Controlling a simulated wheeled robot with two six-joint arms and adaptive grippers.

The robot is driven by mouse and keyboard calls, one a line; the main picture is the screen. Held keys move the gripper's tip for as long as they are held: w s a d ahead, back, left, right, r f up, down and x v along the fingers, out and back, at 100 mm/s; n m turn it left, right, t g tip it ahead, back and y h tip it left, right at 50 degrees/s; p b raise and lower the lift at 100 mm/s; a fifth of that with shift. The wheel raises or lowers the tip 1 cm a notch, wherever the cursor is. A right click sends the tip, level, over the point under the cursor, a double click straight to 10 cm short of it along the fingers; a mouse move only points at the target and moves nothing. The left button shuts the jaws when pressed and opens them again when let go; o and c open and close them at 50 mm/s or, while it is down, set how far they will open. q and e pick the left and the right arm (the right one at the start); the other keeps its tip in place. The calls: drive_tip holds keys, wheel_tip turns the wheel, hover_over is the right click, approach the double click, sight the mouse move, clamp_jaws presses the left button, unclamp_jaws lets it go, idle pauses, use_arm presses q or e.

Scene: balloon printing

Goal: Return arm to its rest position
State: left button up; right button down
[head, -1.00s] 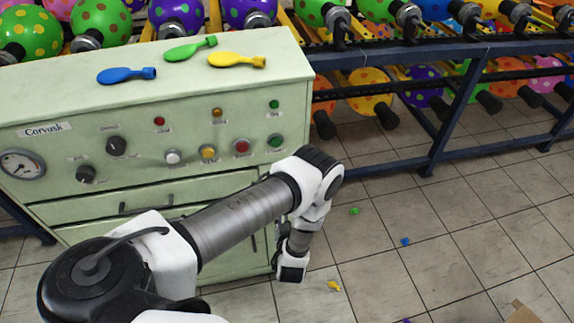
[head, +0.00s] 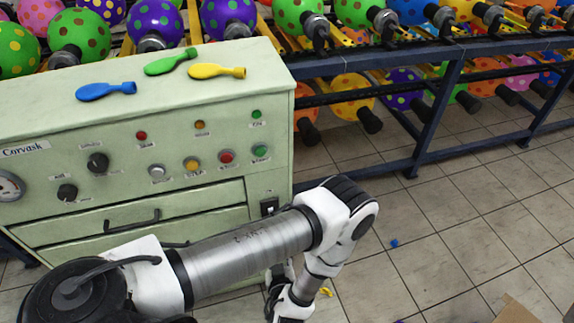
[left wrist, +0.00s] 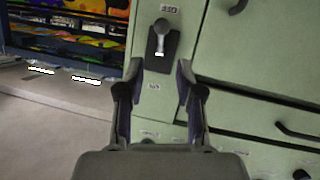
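My left arm comes in from the lower left of the head view, its elbow bent in front of the pale green control cabinet (head: 120,185). My left gripper sits low at the bottom of the head view, where its fingers cannot be made out. In the left wrist view the left gripper (left wrist: 158,72) is open, its two dark fingers apart with nothing held between them. Beyond the fingertips, a black lever plate with a knob (left wrist: 161,40) is on the cabinet front; the plate also shows in the head view (head: 269,207). My right gripper is out of view.
Blue (head: 105,91), green (head: 170,62) and yellow (head: 216,71) flat balloons lie on the cabinet top. Racks of inflated dotted balloons (head: 298,14) stand behind, with a dark blue frame (head: 437,105). Tiled floor (head: 450,215) is mostly clear; small scraps (head: 394,243) lie there.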

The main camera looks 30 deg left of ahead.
use_arm(q)
drive_tip(key=w+a+r+n, duration=0.1)
drive_tip(key=w+a+r, duration=0.4)
drive_tip(key=a+r, duration=0.1)
drive_tip(key=s+d+f+m+g+h, duration=0.1)
drive_tip(key=s+d+m+g+h, duration=0.3)
drive_tip(key=s, duration=0.6)
drive_tip(key=s+d+f+m+g+h, duration=0.2)
drive_tip(key=s+d+m+g+h, duration=0.2)
drive_tip(key=s, duration=0.6)
drive_tip(key=m+g+h, duration=0.1)
drive_tip(key=m+g, duration=0.1)
drive_tip(key=g, duration=0.1)
drive_tip(key=shift+s+f, duration=0.2)
drive_tip(key=shift+s, duration=0.05)
